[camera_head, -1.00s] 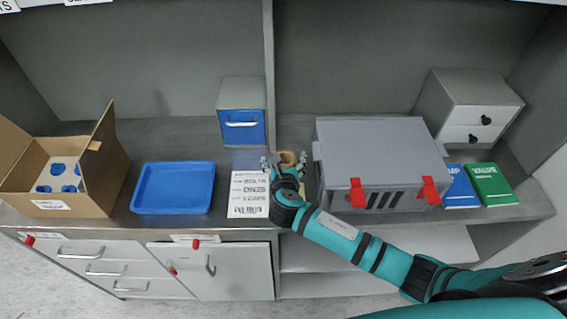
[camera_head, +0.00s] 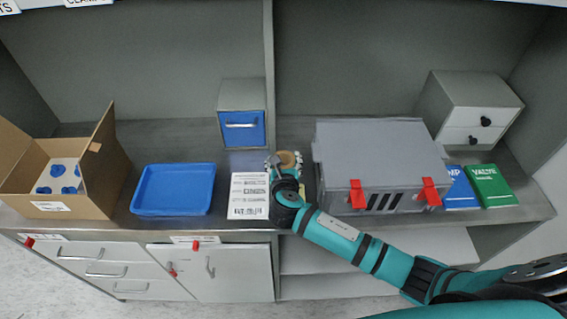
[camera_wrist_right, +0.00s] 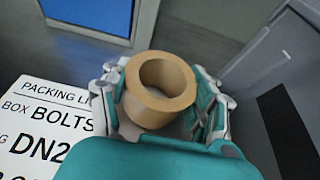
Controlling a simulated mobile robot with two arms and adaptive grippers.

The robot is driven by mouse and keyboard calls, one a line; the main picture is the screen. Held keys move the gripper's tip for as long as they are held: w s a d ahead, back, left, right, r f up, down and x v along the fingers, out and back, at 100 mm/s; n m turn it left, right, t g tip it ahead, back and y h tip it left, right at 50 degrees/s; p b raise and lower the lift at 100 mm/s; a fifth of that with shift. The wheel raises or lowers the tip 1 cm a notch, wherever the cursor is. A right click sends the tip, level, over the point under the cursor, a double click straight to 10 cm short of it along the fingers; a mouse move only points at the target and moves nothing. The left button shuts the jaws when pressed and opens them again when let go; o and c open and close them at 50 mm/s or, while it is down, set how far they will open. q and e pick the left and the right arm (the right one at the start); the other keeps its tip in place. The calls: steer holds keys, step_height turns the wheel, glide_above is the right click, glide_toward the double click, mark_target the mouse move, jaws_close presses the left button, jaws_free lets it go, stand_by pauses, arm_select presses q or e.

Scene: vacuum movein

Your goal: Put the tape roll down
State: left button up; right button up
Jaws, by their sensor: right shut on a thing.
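The tan tape roll (camera_head: 289,159) is at my right gripper, over the bench between the white packing list and the grey case. It also shows in the right wrist view (camera_wrist_right: 160,88), with its round opening facing up towards the camera. My right gripper (camera_head: 285,165) is shut on the roll, with one finger on each side of it in the right wrist view (camera_wrist_right: 162,100). Whether the roll touches the bench cannot be told. My left gripper is not in view.
The packing list (camera_head: 249,195) lies left of the gripper. A grey case (camera_head: 375,150) with red latches stands close on the right. A blue tray (camera_head: 174,188), an open cardboard box (camera_head: 95,190) and a blue-fronted drawer unit (camera_head: 242,128) are further left and behind. Two books (camera_head: 490,186) lie far right.

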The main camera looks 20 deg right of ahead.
mark_target(283, 154)
steer(key=shift+r, duration=0.45)
step_height(283, 154, up, 2)
steer(key=shift+w+r, duration=0.1)
steer(key=shift+r, duration=0.05)
steer(key=s+a, duration=0.1)
steer(key=s, duration=0.4)
steer(key=s+a+r+b, duration=0.1)
steer(key=s, duration=0.4)
steer(key=s+a+b, duration=0.1)
steer(key=s+a, duration=0.1)
steer(key=s, duration=0.3)
steer(key=shift+s+r, duration=0.2)
steer(key=shift+s, duration=0.15)
